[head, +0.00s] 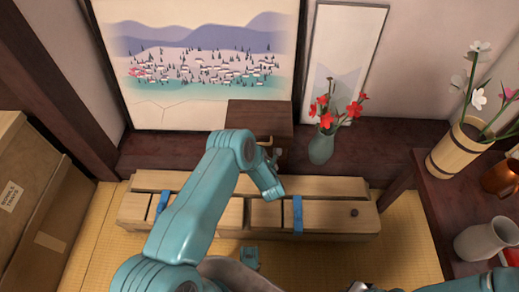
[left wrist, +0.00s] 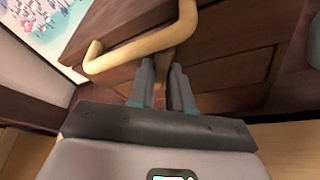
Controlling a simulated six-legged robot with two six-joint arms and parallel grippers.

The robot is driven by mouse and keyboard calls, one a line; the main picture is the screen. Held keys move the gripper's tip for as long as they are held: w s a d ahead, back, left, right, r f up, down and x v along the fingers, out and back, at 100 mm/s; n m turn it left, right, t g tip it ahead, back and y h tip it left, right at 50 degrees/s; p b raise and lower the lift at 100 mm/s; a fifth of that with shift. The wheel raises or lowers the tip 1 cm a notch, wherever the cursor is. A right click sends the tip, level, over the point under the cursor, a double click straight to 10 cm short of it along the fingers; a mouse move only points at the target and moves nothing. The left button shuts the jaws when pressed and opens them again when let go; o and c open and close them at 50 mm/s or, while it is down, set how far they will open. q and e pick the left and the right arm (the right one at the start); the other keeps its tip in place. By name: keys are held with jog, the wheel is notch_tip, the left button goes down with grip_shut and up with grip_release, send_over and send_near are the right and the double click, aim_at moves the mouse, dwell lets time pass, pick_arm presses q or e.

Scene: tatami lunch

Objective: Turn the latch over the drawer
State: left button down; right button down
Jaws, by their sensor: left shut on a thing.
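A dark brown wooden chest (head: 260,117) stands on the dark ledge below the painting; its drawer front (left wrist: 225,62) fills much of the left wrist view. A tan bar handle (left wrist: 140,48) crosses that front just beyond my fingers. My left gripper (head: 274,152) is at the chest's front, and its two fingers (left wrist: 164,75) point at the wood under the bar. They are shut on a narrow brown piece (left wrist: 161,92), which looks like the latch; the fingers hide most of it. My right gripper is not in view.
A vase with red flowers (head: 321,146) stands close to the right of the chest. A long wooden box with blue straps (head: 335,216) lies in front on the tatami. Cardboard boxes (head: 30,215) are at the left; a dark table (head: 435,205) with vessels is at the right.

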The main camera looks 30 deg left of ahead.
pick_arm(q)
jog(key=shift+s+a+r+n+t+h, duration=0.1)
jog(key=shift+n+t+h, duration=0.25)
jog(key=shift+n+h, duration=0.75)
jog(key=shift+a+n+t+h, duration=0.1)
jog(key=shift+n+t+h, duration=0.4)
jog(key=shift+n, duration=1)
jog(key=c, duration=1)
grip_release()
jog(key=shift+c, duration=0.2)
jog(key=shift+g, duration=0.25)
jog(key=p+v, duration=0.5)
jog(key=v, duration=1.1)
jog(key=shift+s+p, duration=0.3)
jog(key=shift+p, duration=0.05)
